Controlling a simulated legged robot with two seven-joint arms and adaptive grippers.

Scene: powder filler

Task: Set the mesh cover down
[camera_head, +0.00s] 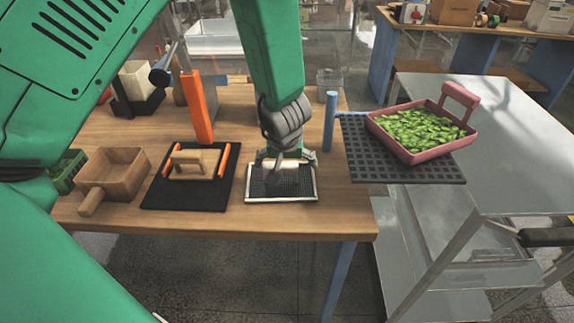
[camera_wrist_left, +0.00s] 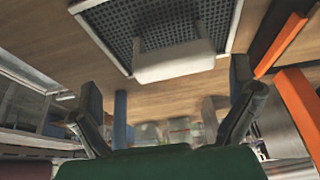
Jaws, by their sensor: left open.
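The mesh cover (camera_head: 262,184), a dark mesh in a pale frame with a pale block handle, lies flat on the wooden table (camera_head: 336,213) near its front edge. It also shows in the wrist view (camera_wrist_left: 122,42), with its handle (camera_wrist_left: 174,61) at the top middle. My left gripper (camera_head: 284,158) is directly above the cover, pointing down. In the wrist view its two fingers (camera_wrist_left: 167,90) are spread wide, with nothing held between them. The handle is beyond the fingertips and looks free of them. My right gripper is not seen.
Left of the cover are a black mat (camera_head: 157,196) with a wooden handled block and orange rails, an orange upright (camera_head: 197,108) and a wooden scoop box (camera_head: 118,173). A blue post (camera_head: 330,121) stands close right. Farther right, a pink tray (camera_head: 405,150) of green pieces rests on a dark grid.

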